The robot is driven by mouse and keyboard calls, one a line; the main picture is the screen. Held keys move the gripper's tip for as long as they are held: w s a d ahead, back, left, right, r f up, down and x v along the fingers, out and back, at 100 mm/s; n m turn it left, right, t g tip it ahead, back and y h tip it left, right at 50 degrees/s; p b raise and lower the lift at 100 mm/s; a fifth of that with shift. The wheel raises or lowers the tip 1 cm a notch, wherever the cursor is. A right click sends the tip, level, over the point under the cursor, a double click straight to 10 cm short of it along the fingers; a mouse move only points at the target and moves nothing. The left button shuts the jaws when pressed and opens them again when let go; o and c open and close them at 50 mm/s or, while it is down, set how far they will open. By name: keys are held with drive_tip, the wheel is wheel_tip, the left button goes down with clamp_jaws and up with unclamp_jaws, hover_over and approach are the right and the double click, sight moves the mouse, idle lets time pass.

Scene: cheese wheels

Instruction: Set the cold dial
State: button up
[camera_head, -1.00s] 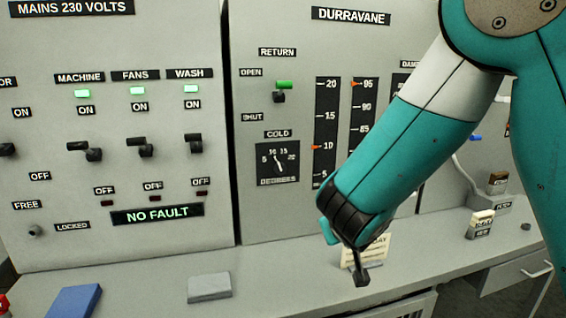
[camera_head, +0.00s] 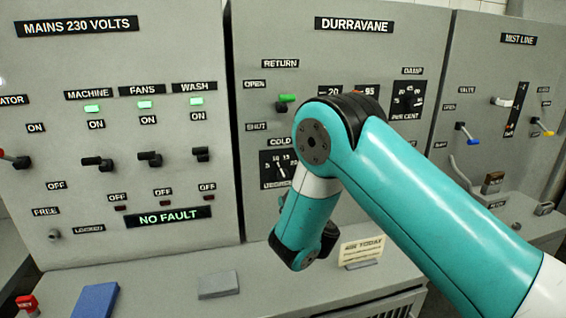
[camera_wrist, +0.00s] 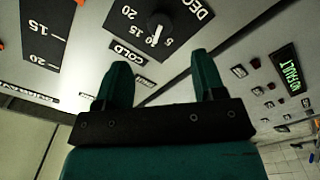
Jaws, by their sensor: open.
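The cold dial (camera_head: 280,168) is a black square plate with a small pointer knob on the middle DURRAVANE panel. In the head view my arm covers its right and lower part. In the wrist view the cold dial (camera_wrist: 158,28) is at the top centre, turned nearly upside down, with its pale knob pointer near the 5 and 10 marks. My gripper (camera_wrist: 163,75) is open and empty, its two teal fingers apart and pointing toward the panel. The dial lies beyond the fingertips, roughly between them in the picture, and the fingers appear apart from it. In the head view the fingers are mostly hidden behind my arm.
The RETURN lever (camera_head: 286,100) sits above the dial. The left panel holds several black switches and a NO FAULT display (camera_head: 168,217). A paper card (camera_head: 361,251), a grey block (camera_head: 218,285) and a blue block (camera_head: 95,300) are on the ledge.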

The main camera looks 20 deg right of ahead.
sight(284, 176)
drive_tip(key=w+p, duration=0.6)
drive_tip(key=w, duration=0.3)
drive_tip(key=shift+r, duration=0.15)
drive_tip(key=shift+w+p, duration=0.3)
drive_tip(key=shift+w, duration=0.5)
drive_tip(key=shift+f, duration=0.2)
drive_tip(key=c, duration=0.9)
